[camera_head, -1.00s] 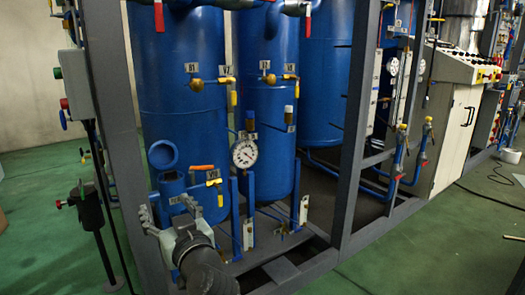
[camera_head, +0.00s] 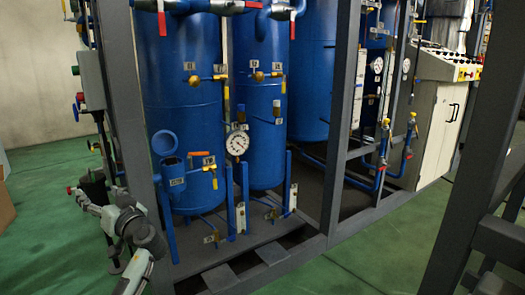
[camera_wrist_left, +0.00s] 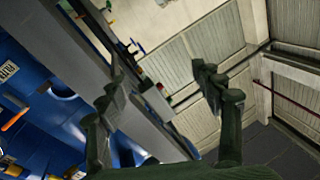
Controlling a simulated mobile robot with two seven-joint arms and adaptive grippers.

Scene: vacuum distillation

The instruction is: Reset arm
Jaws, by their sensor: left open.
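My left gripper (camera_head: 92,200) is at the lower left of the head view, in front of and beside the grey corner post of the rig, left of the small blue pot (camera_head: 172,182) with its raised round lid. In the left wrist view its two dark fingers (camera_wrist_left: 160,90) stand wide apart with nothing between them. That view looks up past the grey post to the wall and ceiling. Whether the gripper touches the post or the stand behind it is unclear. My right gripper is in neither view.
Tall blue tanks (camera_head: 182,90) stand inside the grey frame (camera_head: 335,120), with a pressure gauge (camera_head: 237,143) and yellow-handled valves. A control cabinet (camera_head: 440,120) is farther right. A dark metal frame (camera_head: 480,160) fills the right edge. Green floor (camera_head: 50,240) lies open at left.

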